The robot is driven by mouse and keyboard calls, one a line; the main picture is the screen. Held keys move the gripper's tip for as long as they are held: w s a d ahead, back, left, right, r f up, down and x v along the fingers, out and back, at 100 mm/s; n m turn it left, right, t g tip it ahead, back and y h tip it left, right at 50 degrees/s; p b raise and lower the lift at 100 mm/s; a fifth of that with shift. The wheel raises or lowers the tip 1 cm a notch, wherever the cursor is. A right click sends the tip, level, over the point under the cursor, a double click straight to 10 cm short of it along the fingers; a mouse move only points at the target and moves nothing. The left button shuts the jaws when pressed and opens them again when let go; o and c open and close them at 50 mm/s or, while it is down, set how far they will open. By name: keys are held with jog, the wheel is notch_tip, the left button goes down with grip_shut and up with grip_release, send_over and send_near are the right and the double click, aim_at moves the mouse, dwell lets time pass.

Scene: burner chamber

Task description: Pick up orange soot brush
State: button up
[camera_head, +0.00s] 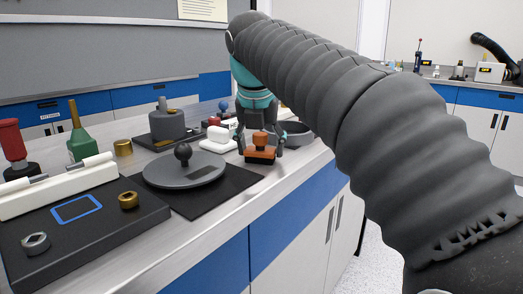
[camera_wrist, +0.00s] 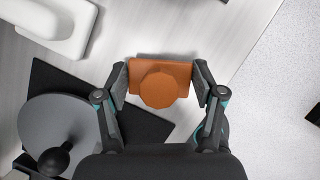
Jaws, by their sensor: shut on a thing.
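The orange soot brush (camera_head: 260,153) is a small block with a round knob on top, near the right edge of the counter in the head view. In the wrist view the orange soot brush (camera_wrist: 160,82) shows from above, centred between my fingers. My gripper (camera_head: 262,140) is shut on it, with one finger pad at each side of the block. It also shows in the wrist view (camera_wrist: 160,80). The brush is upright. I cannot tell whether its underside touches the counter.
A round grey disc (camera_head: 184,168) with a black knob lies on a black mat (camera_head: 235,183) left of the brush. A white block (camera_head: 218,141) stands behind left, and a grey bowl (camera_head: 298,136) close behind right. The counter's edge drops to floor at right.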

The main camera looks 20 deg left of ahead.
aim_at(265, 134)
jog(key=shift+r, duration=0.5)
jog(key=r+p, duration=0.1)
jog(key=r, duration=0.1)
jog(key=d+r, duration=0.1)
jog(key=shift+r+p, duration=0.4)
jog(key=d+r, duration=0.6)
jog(key=d, duration=0.4)
jog(key=shift+d, duration=0.35)
jog(key=shift+w+r, duration=0.1)
